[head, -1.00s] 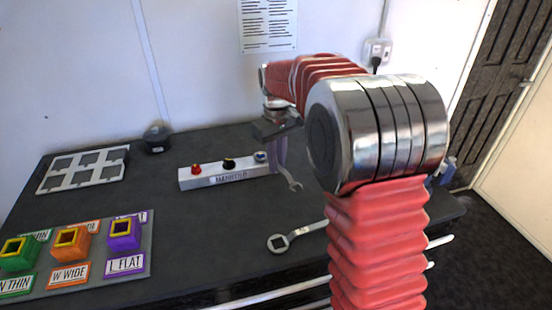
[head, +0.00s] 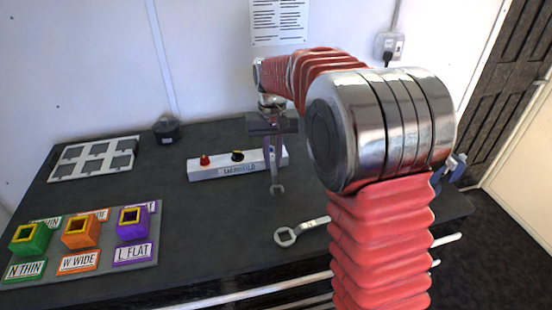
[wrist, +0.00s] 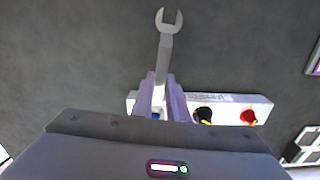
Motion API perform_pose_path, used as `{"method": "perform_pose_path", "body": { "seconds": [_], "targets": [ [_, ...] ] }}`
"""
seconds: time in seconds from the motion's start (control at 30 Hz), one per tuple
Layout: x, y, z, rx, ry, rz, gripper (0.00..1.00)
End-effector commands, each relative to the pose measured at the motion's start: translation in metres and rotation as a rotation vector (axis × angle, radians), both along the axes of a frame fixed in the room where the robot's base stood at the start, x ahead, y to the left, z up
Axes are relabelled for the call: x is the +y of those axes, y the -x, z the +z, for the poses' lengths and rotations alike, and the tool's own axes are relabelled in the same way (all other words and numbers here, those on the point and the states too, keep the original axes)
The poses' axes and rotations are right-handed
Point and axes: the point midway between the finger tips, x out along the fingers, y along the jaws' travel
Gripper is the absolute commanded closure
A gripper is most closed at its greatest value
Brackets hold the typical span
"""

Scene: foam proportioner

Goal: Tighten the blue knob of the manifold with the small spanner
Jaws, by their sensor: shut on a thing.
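My gripper (head: 272,146) is shut on the small spanner (head: 277,180), which hangs with its open jaw downward in front of the manifold. In the wrist view, the spanner (wrist: 166,42) extends away from between the purple-grey fingers (wrist: 162,96). The white manifold (head: 222,171) stands on the bench, with a red knob (head: 204,160) and a black knob (head: 238,156). The blue knob (wrist: 155,116) shows only as a sliver beside the fingers in the wrist view; in the head view the gripper hides most of it. The spanner's jaw is apart from it.
A larger ring spanner (head: 287,235) lies near the bench's front edge. A panel at the left bears green (head: 30,240), orange (head: 80,231) and purple (head: 132,223) blocks. A white tray (head: 62,171) and dark round container (head: 165,131) stand behind.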

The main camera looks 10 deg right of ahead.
Motion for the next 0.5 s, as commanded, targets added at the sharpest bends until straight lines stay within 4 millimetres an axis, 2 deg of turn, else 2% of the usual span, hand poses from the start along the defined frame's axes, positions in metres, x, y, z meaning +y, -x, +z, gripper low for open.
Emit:
{"method": "perform_pose_path", "body": {
  "seconds": [0.5],
  "targets": [
    [0.021, -0.005, -0.001, 0.001, 0.000, -0.263, 1.00]
  ]
}}
